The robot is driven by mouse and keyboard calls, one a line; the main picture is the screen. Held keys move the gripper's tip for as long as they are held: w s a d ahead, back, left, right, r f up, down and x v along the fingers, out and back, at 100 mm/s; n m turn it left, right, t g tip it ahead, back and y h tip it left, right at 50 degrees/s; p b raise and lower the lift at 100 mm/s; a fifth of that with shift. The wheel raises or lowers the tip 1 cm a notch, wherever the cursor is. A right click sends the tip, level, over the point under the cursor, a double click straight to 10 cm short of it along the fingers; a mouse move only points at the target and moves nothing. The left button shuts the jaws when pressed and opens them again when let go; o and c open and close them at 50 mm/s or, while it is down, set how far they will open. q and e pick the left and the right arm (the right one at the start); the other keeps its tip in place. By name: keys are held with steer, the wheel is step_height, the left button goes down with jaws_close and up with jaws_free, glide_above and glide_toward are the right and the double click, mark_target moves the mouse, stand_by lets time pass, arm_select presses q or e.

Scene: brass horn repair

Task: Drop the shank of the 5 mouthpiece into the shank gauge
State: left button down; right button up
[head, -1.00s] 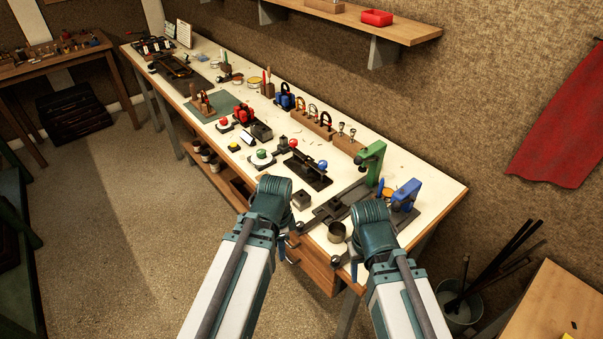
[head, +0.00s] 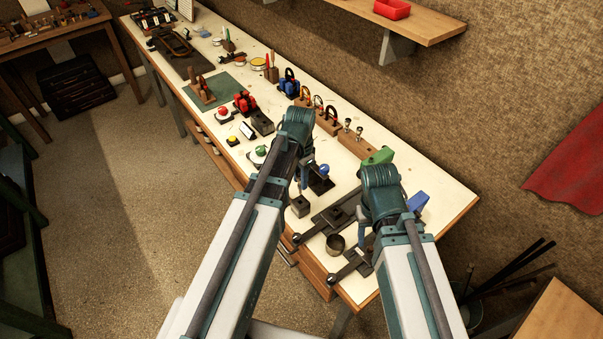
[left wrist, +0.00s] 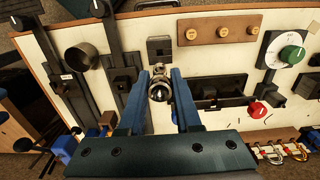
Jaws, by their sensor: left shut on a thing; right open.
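My left gripper (left wrist: 160,76) is shut on a shiny silver mouthpiece (left wrist: 158,90), seen from above between its blue fingers in the left wrist view. Its number cannot be read, and its shank is hidden below the cup. A small dark square block (left wrist: 160,47), which looks like the shank gauge, lies just beyond the fingertips; it also shows in the head view (head: 300,206), below my left gripper (head: 305,178). The mouthpiece is apart from it in the picture; its height above the bench is unclear. My right gripper (head: 364,238) is open over the bench's near right end, fingers partly hidden.
A dark cup (head: 335,244) and long dark bench tools (head: 345,208) lie between the grippers. Silver mouthpieces (head: 347,125) stand in a wooden rack.

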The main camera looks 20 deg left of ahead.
mark_target(300, 192)
arm_select(q)
steer(key=shift+f, duration=0.1)
arm_select(e)
steer(key=shift+f, duration=0.1)
arm_select(q)
steer(key=shift+f+b, duration=2)
steer(key=shift+b, duration=0.1)
arm_select(e)
steer(key=shift+f, duration=2.05)
arm_select(q)
steer(key=shift+f+b, duration=1.3)
arm_select(e)
steer(key=shift+f, duration=1.3)
arm_select(q)
steer(key=c, duration=0.5)
jaws_free()
steer(key=shift+r, duration=0.15)
arm_select(e)
steer(key=shift+r, duration=0.15)
arm_select(q)
step_height(300, 192, up, 14)
steer(key=p, duration=1.4)
steer(key=shift+f, duration=0.2)
arm_select(e)
step_height(300, 192, up, 14)
